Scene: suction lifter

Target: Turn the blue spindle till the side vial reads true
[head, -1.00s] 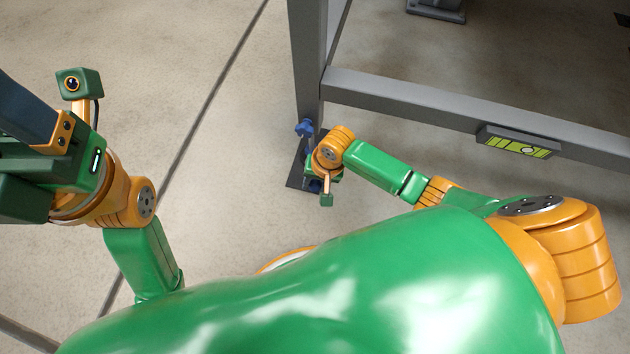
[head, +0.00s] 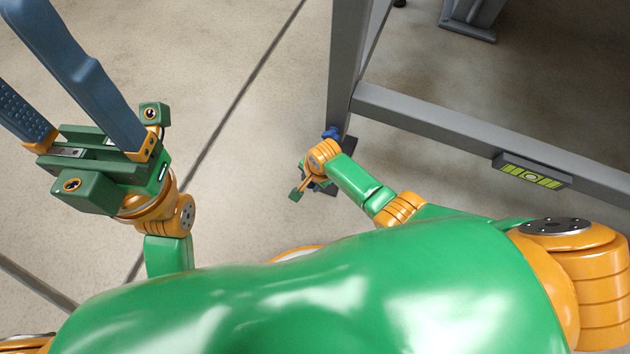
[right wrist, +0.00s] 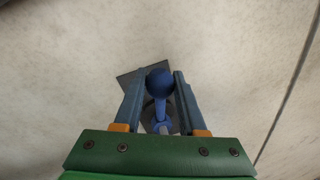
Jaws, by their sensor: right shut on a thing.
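The blue spindle shows at the foot of the grey leg in the head view (head: 331,133), mostly hidden by my right wrist. In the right wrist view its blue ball-ended bar (right wrist: 159,84) lies between the two fingers. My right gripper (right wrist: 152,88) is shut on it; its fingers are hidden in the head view. The side vial (head: 533,176), yellow-green in a dark housing, sits on the grey rail at right. Its bubble looks near the middle, too small to judge exactly. My left gripper (head: 42,85) is open and empty at the left, far from the spindle.
The grey frame's leg (head: 350,70) and rail (head: 430,122) stand close beside my right arm. A dark foot plate (right wrist: 142,78) lies under the spindle on the floor. Another grey foot (head: 468,28) stands at the back. The floor at left centre is clear.

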